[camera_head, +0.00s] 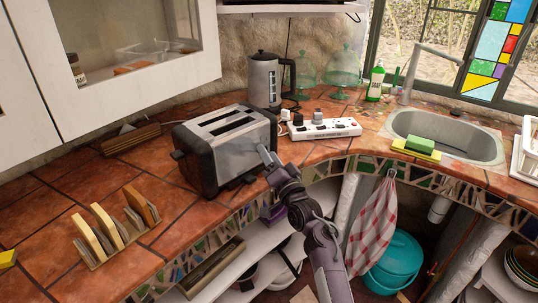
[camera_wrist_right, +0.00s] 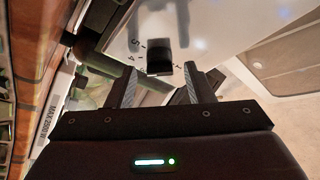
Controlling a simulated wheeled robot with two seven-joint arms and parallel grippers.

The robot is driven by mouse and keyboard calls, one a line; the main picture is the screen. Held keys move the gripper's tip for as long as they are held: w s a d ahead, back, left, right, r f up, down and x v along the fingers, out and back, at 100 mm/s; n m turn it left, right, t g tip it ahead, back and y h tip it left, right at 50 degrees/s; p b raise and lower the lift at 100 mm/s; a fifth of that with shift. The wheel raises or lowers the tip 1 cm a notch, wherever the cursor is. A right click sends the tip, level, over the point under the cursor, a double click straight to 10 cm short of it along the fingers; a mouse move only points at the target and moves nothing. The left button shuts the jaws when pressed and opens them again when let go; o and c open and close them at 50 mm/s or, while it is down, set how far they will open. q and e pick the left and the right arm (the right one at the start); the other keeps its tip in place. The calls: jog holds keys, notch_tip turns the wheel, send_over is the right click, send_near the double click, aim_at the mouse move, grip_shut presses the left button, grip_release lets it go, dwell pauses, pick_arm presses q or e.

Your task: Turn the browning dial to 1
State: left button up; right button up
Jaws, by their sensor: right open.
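The toaster (camera_head: 240,155), dark with a silver side, stands on the tiled counter with two empty slots on top. My right gripper (camera_head: 266,156) is at its right end. In the right wrist view the browning dial (camera_wrist_right: 158,62) is a dark knob on the toaster's pale panel, with marks including 5 and 4 beside it. The open fingers of my right gripper (camera_wrist_right: 161,86) stand on either side of the dial; I cannot tell whether they touch it. I cannot make out the dial in the head view. My left gripper is out of view.
A toast rack (camera_head: 118,238) with bread slices stands at the front left. A sink (camera_head: 447,133) is at the right. The counter edge runs just below the toaster.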

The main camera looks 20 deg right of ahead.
jog(key=shift+w, duration=0.2)
jog(key=shift+c, duration=0.3)
jog(key=c, duration=0.9)
jog(key=shift+c, duration=0.2)
